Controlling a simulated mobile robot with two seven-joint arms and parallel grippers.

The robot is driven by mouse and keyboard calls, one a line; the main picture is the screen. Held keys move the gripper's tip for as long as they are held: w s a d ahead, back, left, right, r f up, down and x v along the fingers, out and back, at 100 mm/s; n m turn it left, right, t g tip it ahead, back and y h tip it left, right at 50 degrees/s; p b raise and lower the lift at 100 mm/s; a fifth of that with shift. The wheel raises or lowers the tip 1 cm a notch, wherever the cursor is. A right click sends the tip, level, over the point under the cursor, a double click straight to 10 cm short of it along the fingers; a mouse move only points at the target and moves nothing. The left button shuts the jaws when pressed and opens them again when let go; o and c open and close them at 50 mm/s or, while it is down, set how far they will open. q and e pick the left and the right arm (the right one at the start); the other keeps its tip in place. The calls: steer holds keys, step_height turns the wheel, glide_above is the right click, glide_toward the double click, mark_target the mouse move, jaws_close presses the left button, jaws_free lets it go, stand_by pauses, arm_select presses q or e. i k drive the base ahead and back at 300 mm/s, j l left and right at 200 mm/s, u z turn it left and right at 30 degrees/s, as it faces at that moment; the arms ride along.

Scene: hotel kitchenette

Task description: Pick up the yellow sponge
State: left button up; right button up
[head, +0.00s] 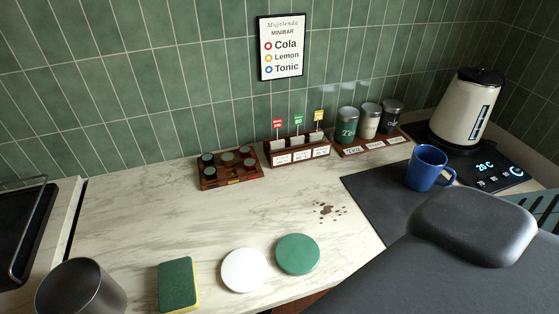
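The yellow sponge (178,285) lies flat near the front edge of the counter, at the lower left of the head view. Its dark green scouring side faces up, and a thin yellow edge shows along its right and lower sides. Nothing is touching it from above. Neither my left nor my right gripper shows in the head view, so I cannot see how far either is from the sponge.
A dark metal cylinder (80,290) stands left of the sponge; a white disc (245,270) and a green disc (298,254) lie to its right. A blue mug (428,168) and a kettle (466,108) stand at right. My dark arm covers the lower right. Counter behind the sponge is clear.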

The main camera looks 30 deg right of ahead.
mark_target(177, 289)
steer(key=k+l+z, duration=0.2)
steer(key=k+l, duration=0.25)
steer(key=k+l+z, duration=0.15)
steer(key=k+l, duration=0.25)
steer(key=l, duration=0.2)
steer(key=i, duration=0.5)
